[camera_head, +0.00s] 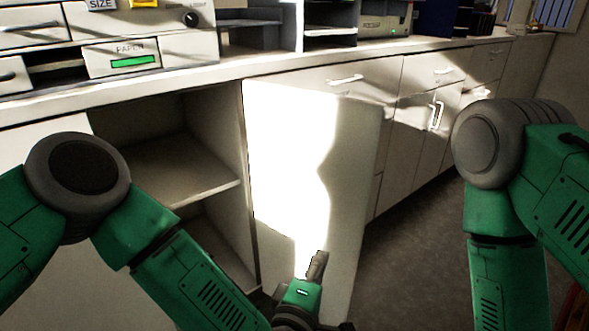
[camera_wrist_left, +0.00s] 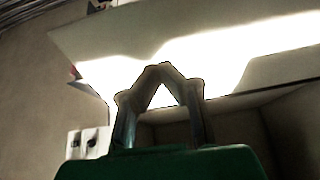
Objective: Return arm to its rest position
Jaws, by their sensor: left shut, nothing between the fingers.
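My left gripper (camera_head: 317,266) shows at the bottom middle of the head view, in front of the open white cabinet door (camera_head: 345,200). I cannot tell whether it touches the door. In the left wrist view the fingertips of my left gripper (camera_wrist_left: 160,70) meet in a point, shut and empty. My left arm (camera_head: 190,275) comes in from the left, bent at the elbow. My right arm (camera_head: 500,260) hangs at the right, and its gripper is out of view.
The open cabinet (camera_head: 165,165) has a bare shelf and sits left of the door. A counter (camera_head: 240,66) with drawer units and office items runs along the back. More closed cabinets (camera_head: 420,110) stand to the right. The dark floor (camera_head: 410,255) between door and right arm is clear.

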